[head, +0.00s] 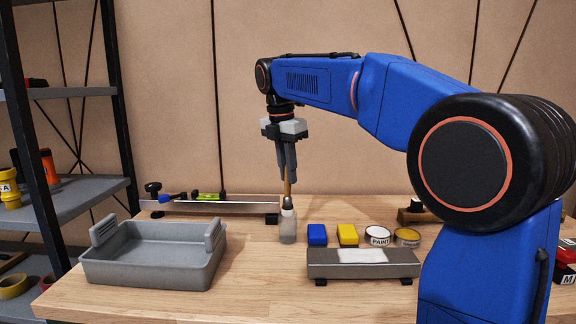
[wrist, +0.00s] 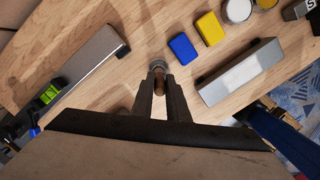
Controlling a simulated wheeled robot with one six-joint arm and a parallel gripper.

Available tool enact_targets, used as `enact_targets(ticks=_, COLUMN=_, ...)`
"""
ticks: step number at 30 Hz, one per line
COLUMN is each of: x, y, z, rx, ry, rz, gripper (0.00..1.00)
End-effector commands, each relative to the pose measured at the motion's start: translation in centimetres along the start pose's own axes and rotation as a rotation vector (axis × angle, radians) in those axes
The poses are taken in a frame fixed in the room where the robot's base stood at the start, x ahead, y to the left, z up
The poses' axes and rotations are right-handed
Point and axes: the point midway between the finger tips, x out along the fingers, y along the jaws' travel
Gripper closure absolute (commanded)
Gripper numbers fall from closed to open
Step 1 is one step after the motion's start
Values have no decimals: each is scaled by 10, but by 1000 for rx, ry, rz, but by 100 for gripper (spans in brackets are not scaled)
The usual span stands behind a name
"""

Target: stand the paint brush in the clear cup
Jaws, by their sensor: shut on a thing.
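My gripper (head: 287,172) is shut on the wooden handle of the paint brush (head: 287,188) and points straight down. The brush hangs upright below the fingers, with its grey wider end lower down. Directly under it, a small greyish see-through cup (head: 287,232) stands on the table. The brush's low end overlaps the cup's top in the head view; I cannot tell how far it is inside. In the wrist view the brush (wrist: 159,84) shows end-on between the fingertips, with a round grey shape just beyond it.
A grey tray (head: 150,282) stands at left on the wooden table (head: 240,300). Blue (head: 317,234) and yellow (head: 347,234) blocks, two paint tins (head: 377,240) and a grey block-like stand (head: 362,271) lie right of the cup. A long metal bar (head: 220,207) lies behind.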

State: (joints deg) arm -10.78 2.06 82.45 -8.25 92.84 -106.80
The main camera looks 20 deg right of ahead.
Motion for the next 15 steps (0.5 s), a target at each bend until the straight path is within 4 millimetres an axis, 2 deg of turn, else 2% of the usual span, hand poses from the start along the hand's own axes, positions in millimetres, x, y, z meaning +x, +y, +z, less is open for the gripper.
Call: enact_targets(ticks=15, x=32, y=0, z=-5, rx=1, ry=0, rz=0, gripper=100)
